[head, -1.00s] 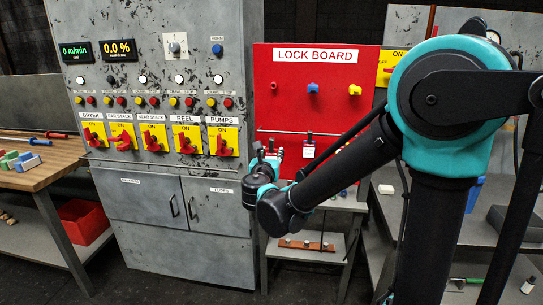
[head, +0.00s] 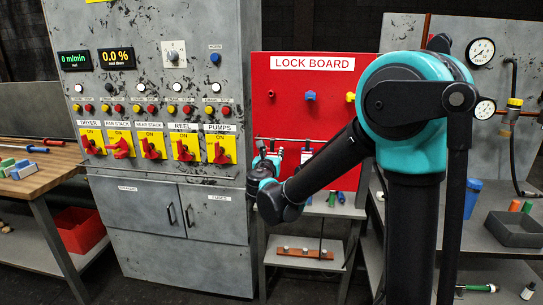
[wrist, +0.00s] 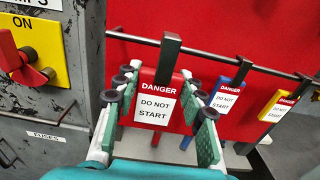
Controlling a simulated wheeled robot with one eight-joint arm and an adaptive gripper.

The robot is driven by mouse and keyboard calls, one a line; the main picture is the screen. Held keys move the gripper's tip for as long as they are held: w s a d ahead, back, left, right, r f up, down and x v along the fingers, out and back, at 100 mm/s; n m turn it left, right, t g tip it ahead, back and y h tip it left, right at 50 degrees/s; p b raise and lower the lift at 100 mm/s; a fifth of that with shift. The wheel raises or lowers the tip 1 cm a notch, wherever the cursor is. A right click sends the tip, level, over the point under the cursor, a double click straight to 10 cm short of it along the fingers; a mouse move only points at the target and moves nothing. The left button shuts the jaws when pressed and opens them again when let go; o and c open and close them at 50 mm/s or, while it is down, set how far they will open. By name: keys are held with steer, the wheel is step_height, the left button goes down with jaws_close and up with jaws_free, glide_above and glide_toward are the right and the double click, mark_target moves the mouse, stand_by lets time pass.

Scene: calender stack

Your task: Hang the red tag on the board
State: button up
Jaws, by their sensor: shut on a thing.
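The red tag (wrist: 152,108), marked "DANGER DO NOT START", is between the fingers of my gripper (wrist: 164,88) in the wrist view. My gripper is shut on it. A dark hook strip (wrist: 169,56) rises from the tag and crosses the dark rail (wrist: 225,57); I cannot tell whether it hangs on the rail. The red lock board (head: 283,125) carries a red peg (head: 271,94), a blue peg (head: 310,96) and a yellow peg (head: 350,97) under its title. In the head view my gripper (head: 268,156) is low at the board's left side, and the red tag is not clear there.
A blue tag (wrist: 226,96) and a yellow tag (wrist: 279,105) hang along the rail to the right. The grey cabinet (head: 222,240) with its switches stands close on the left. A low bench (head: 285,243) is below the board.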

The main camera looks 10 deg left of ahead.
steer(key=shift+w+d+f, duration=0.1)
steer(key=shift+w+f, duration=0.1)
steer(key=shift+w, duration=0.9)
steer(key=shift+w+a+f, duration=0.1)
steer(key=shift+w+f, duration=0.05)
steer(key=shift+w, duration=1)
steer(key=shift+w+d+f, duration=0.1)
steer(key=shift+w+f, duration=0.1)
steer(key=shift+w, duration=0.9)
steer(key=o, duration=1.2)
steer(key=shift+s, duration=0.1)
